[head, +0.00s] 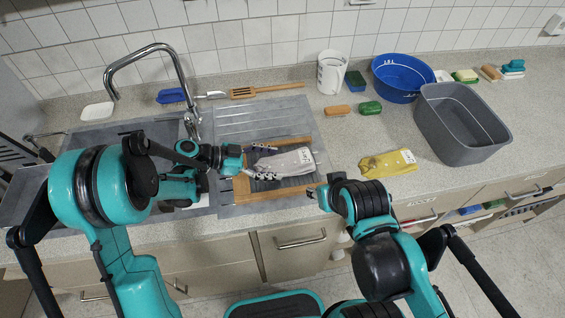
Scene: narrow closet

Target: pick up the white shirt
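A whitish-grey folded cloth, which looks like the white shirt (294,161), lies on a wood-framed washboard (298,142) on the ridged drainboard right of the sink. A pale label shows near its right end. My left gripper (271,163) comes in from the left at the cloth's left end. Its two dark fingers are spread apart, one toward the far side and one toward the near side. I cannot tell whether they touch the cloth. My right gripper (322,187) is by the counter's front edge, right of the washboard. Its fingers are too small and partly hidden to judge.
A yellow cloth (388,164) lies to the right. Beyond it stand a grey tub (462,125), blue basin (402,79) and white cup (330,72). Sponges (370,108) lie on the counter. A tall faucet (150,48) rises at the sink, left.

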